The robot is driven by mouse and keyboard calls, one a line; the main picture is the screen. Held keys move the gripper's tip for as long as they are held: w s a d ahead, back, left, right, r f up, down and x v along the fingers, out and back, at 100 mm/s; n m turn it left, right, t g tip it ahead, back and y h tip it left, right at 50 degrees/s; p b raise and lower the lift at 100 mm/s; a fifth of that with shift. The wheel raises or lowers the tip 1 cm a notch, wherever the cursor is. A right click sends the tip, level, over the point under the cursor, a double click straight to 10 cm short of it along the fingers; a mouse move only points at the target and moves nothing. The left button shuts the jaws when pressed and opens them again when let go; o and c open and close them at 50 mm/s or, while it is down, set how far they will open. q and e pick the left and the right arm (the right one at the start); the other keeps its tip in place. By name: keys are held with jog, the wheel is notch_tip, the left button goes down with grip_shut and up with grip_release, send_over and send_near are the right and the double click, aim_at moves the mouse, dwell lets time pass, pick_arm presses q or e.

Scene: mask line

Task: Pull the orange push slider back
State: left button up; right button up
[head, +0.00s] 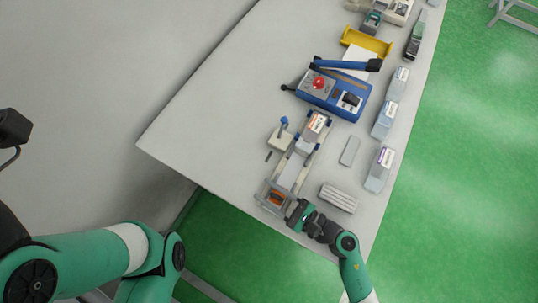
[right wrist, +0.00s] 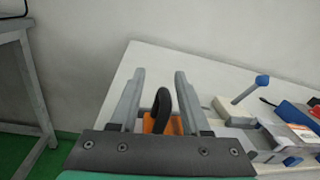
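The orange push slider (head: 275,198) sits at the near end of a grey and beige track fixture (head: 290,172) on the table. In the right wrist view the orange slider (right wrist: 150,125) shows with a black curved handle (right wrist: 162,108) standing up from it. My right gripper (head: 296,211) is beside the slider's end of the fixture. In the right wrist view its two grey fingers (right wrist: 159,76) are apart, with the handle showing between them; I cannot tell if they touch it.
A blue machine (head: 333,94) with a red button and a blue lever stands beyond the fixture. A ribbed grey block (head: 338,198) and a flat grey plate (head: 350,151) lie to its right. Clear bins (head: 379,168) line the right edge. The table's left part is clear.

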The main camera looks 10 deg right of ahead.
dwell(0.4)
notch_tip(320, 180, up, 4)
jog(key=p, duration=0.2)
jog(key=shift+s+r+p, duration=0.1)
jog(key=shift+r+p, duration=0.05)
jog(key=shift+p, duration=0.25)
jog(key=s+r+p, duration=0.1)
jog(key=s+r, duration=0.3)
jog(key=s, duration=0.3)
jog(key=s+a+r+p, duration=0.1)
jog(key=s+r+p, duration=0.1)
jog(key=s+r, duration=0.2)
jog(key=shift+s+r, duration=0.35)
jog(key=shift+s, duration=1.05)
